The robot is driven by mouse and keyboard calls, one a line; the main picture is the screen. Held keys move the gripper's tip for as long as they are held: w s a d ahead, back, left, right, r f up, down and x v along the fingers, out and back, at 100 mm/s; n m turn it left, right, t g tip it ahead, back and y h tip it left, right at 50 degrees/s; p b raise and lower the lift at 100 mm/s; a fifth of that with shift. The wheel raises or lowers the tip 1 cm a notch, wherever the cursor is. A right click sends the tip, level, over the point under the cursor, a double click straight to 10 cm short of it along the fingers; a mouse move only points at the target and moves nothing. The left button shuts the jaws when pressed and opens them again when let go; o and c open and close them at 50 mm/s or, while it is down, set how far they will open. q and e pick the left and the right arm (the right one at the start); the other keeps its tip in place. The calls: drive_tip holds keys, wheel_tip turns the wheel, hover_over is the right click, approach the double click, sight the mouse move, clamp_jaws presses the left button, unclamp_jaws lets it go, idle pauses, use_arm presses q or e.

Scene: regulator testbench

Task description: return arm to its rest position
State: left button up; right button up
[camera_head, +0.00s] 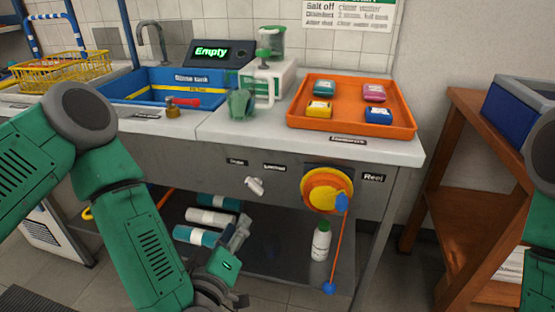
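My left arm (140,235) is green with grey joints and comes in from the left, bent down in front of the bench. My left gripper (238,238) is low, in front of the lower shelf, close to the rolled cylinders there. Its fingers are small and partly overlap the background, so I cannot tell whether they are open or shut. I see nothing clearly held. A green and grey part of my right arm (540,200) shows at the right edge. My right gripper is outside the view.
A yellow reel (325,189) and white knob (254,185) project in front. A wooden shelf (475,120) stands right.

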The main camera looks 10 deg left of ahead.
use_arm(q)
drive_tip(key=s+f+m+g+h+p, duration=0.3)
drive_tip(key=s+f+m+g+p, duration=0.3)
drive_tip(key=s+f+g, duration=0.4)
drive_tip(key=s+a+f+m+g+y+p, duration=0.2)
drive_tip(key=s+a+g, duration=0.5)
drive_tip(key=s+a, duration=0.4)
drive_tip(key=s+f+m+y, duration=0.1)
drive_tip(key=s, duration=0.2)
drive_tip(key=shift+s+y, duration=0.25)
drive_tip(key=shift+y, duration=0.05)
drive_tip(key=shift+w, duration=0.1)
